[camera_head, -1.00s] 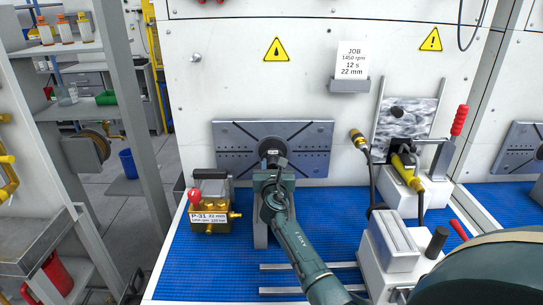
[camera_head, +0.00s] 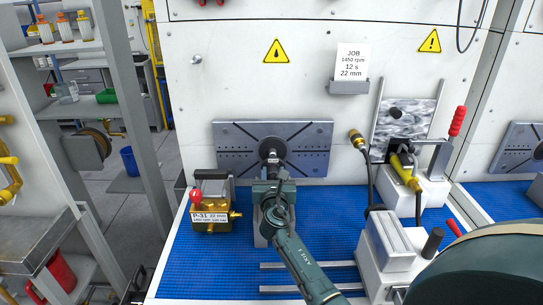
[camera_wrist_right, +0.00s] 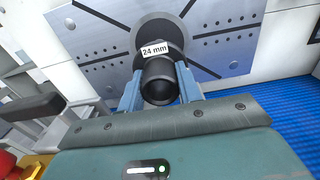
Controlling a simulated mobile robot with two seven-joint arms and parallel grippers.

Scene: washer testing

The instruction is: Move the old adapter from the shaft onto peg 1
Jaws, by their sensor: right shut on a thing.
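The old adapter (camera_wrist_right: 160,80) is a black cylinder with a white "24 mm" label, in front of the round black hub on the slotted grey plate (camera_wrist_right: 95,47). My right gripper (camera_wrist_right: 160,88) is shut on it, one blue-grey finger on each side. In the head view the adapter (camera_head: 272,160) shows just beyond my right gripper (camera_head: 272,177), in line with the plate's dark centre. The shaft is hidden behind the adapter; I cannot tell whether they still overlap. I cannot make out a peg marked 1. My left gripper is not in view.
A brass pump unit (camera_head: 211,212) labelled P-31 stands left of my gripper. A white fixture with a red-handled clamp (camera_head: 459,121) stands at the right. Two metal rails (camera_head: 300,265) lie on the blue mat (camera_head: 205,265). A job card (camera_head: 352,62) reads 22 mm.

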